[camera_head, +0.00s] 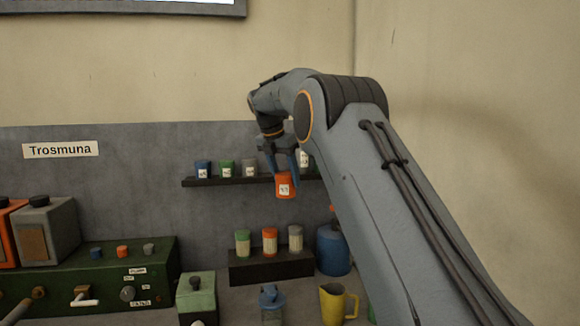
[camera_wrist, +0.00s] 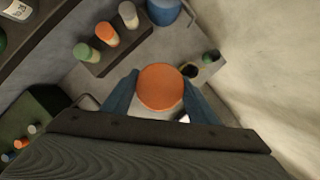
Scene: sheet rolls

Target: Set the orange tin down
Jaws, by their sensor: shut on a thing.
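The orange tin (camera_head: 285,186) has a small white label and hangs from my gripper (camera_head: 283,165), tilted slightly, in front of the wall shelf. In the wrist view the tin's round orange top (camera_wrist: 161,87) sits between the two blue fingers of my gripper (camera_wrist: 160,95), which are shut on it. The tin is in the air, apart from the shelf and the bench as far as I can see. The wall shelf (camera_head: 225,182) carries a blue, a green and a grey tin at its left; its right part is partly hidden behind my gripper and the tin.
A low dark rack (camera_head: 270,268) holds green, orange and grey-topped jars. A blue jug (camera_head: 333,250), a yellow mug (camera_head: 338,304) and a green box (camera_head: 197,298) stand on the bench. A green control panel (camera_head: 110,280) is at the left.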

